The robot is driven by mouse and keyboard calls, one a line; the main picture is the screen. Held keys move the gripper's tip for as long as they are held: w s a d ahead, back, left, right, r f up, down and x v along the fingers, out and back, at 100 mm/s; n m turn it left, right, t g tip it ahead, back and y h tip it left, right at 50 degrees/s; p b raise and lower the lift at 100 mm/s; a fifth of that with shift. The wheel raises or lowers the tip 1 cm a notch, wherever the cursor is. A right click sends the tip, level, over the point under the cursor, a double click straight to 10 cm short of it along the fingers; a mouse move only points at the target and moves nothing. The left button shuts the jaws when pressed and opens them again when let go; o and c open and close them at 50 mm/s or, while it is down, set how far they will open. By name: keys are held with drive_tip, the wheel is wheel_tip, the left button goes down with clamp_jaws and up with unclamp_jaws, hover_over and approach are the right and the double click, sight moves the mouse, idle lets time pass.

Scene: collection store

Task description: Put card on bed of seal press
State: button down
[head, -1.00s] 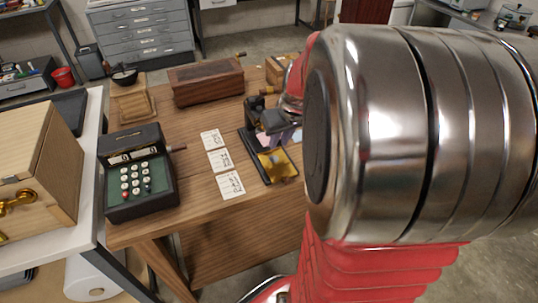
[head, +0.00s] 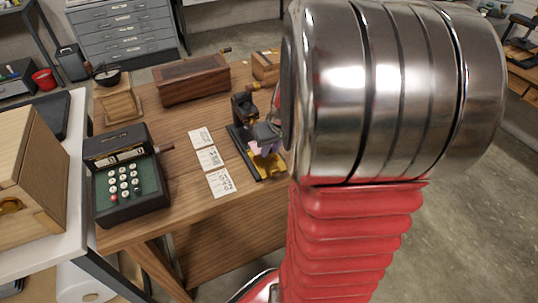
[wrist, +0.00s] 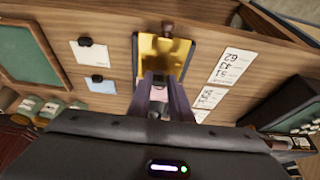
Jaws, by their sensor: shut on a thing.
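The seal press (head: 242,106) is dark, on a black base on the wooden table. Its gold-coloured bed (head: 268,168) is at the near end of the base; it also shows in the wrist view (wrist: 163,52). My gripper (head: 264,148) is low over the bed, its purple fingers beside the press head; the fingers also show in the wrist view (wrist: 160,88). They are shut on a small pale piece (wrist: 158,93), apparently the card, mostly hidden by the fingers. I cannot tell whether it touches the bed.
Three number cards (head: 209,158) lie left of the press. An adding machine (head: 125,175) stands farther left, a wooden box (head: 192,78) behind. The wrist view shows a white card (wrist: 90,50) and a blue card (wrist: 100,84) with black tabs. My arm hides the table's right side.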

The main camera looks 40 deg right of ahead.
sight(269, 162)
drive_tip(key=shift+f, duration=0.2)
drive_tip(key=shift+f, duration=1.85)
drive_tip(key=shift+f, duration=0.1)
drive_tip(key=c, duration=1.6)
unclamp_jaws()
drive_tip(key=v, duration=1.2)
drive_tip(key=shift+s, duration=0.1)
drive_tip(key=shift+a, duration=0.1)
